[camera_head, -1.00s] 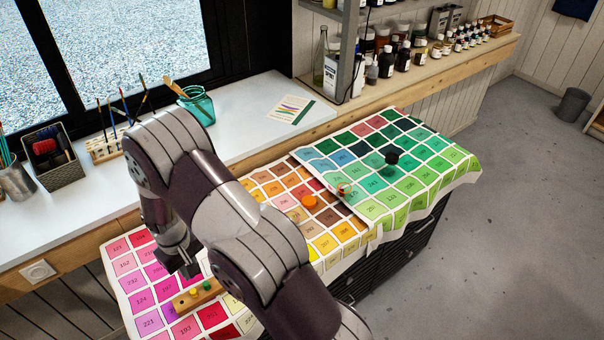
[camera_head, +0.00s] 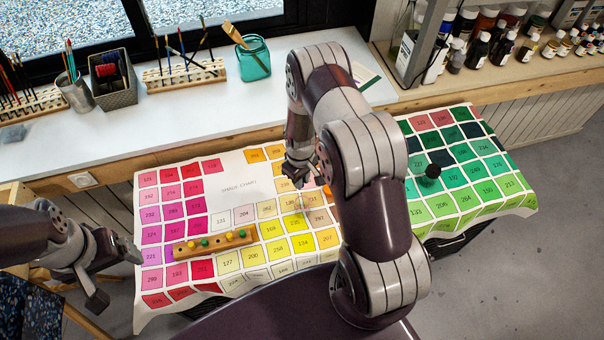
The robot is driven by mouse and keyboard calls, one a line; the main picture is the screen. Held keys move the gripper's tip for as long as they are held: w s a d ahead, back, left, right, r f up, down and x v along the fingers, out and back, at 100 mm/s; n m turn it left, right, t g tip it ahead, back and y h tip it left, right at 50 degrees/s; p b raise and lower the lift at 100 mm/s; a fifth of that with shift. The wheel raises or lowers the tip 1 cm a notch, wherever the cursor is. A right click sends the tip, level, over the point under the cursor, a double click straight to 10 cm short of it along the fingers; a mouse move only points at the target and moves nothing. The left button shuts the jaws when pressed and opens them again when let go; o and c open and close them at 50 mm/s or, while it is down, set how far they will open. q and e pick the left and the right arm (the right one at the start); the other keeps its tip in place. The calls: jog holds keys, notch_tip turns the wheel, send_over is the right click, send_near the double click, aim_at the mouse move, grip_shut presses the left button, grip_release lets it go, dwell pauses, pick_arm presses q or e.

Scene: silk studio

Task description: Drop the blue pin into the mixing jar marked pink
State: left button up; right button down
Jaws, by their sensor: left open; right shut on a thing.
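A wooden pin block (camera_head: 214,243) lies on the colour chart cloth, with yellow and green pin heads showing. I make out no blue pin head on it. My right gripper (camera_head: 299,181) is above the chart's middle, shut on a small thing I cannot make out. Just below its fingertips is a faint clear outline, perhaps glass. An orange round piece (camera_head: 327,190) shows beside my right arm, partly hidden. I cannot pick out a pink mark on any jar. My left gripper (camera_head: 112,277) is open and empty, left of the cloth.
The white counter (camera_head: 210,110) behind holds a teal jar (camera_head: 254,63), a brush rack (camera_head: 185,74), a dark basket (camera_head: 112,80) and a metal cup (camera_head: 75,92). Paint bottles (camera_head: 478,50) stand at the right back. My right arm hides part of the chart.

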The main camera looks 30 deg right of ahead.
jog(key=shift+d+f+b, duration=0.25)
jog(key=shift+f, duration=0.3)
jog(key=shift+d+f+b, duration=0.2)
jog(key=shift+f, duration=0.3)
jog(key=shift+s+a+f+b, duration=0.1)
jog(key=shift+a+f+b, duration=0.05)
jog(key=shift+f+b, duration=0.45)
jog(key=shift+a+f+b, duration=0.15)
jog(key=shift+f+b, duration=0.3)
jog(key=shift+f, duration=0.2)
pick_arm(q)
notch_tip(320, 180, down, 6)
jog(key=b, duration=0.3)
jog(key=shift+d+f, duration=0.15)
jog(key=shift+d, duration=0.2)
pick_arm(e)
notch_tip(320, 180, down, 4)
jog(key=shift+d, duration=0.1)
pick_arm(q)
jog(key=shift+s+d, duration=0.1)
jog(key=shift+f, duration=0.25)
pick_arm(e)
jog(key=shift+f, duration=0.2)
